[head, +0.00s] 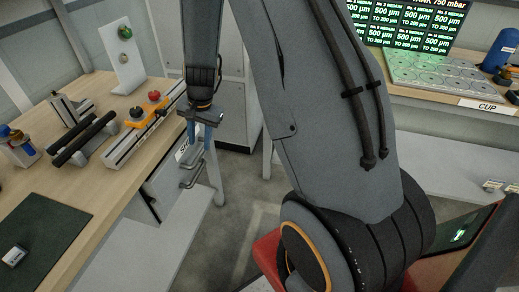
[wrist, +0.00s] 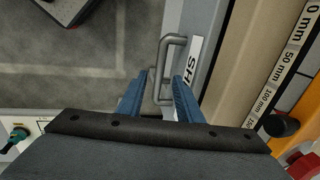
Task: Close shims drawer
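The shims drawer (head: 165,180) is under the front edge of the left workbench, a grey front with a white label partly reading "SH". In the wrist view its label (wrist: 193,60) lies just right of a grey bar handle (wrist: 163,65). My gripper (head: 197,138) points down at the drawer front. In the wrist view my gripper (wrist: 160,98) has its two blue fingers apart, with the near end of the handle between them. I cannot tell whether either finger touches the handle. How far the drawer stands out is unclear, as my gripper and the steep angle hide part of it.
The workbench (head: 120,190) carries black rollers (head: 84,140), a ruled rail (head: 128,147) with red and black knobs, and a dark mat (head: 45,228). A second bench with a "CUP" label (head: 487,107) stands at right. Floor in front of the drawer is clear.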

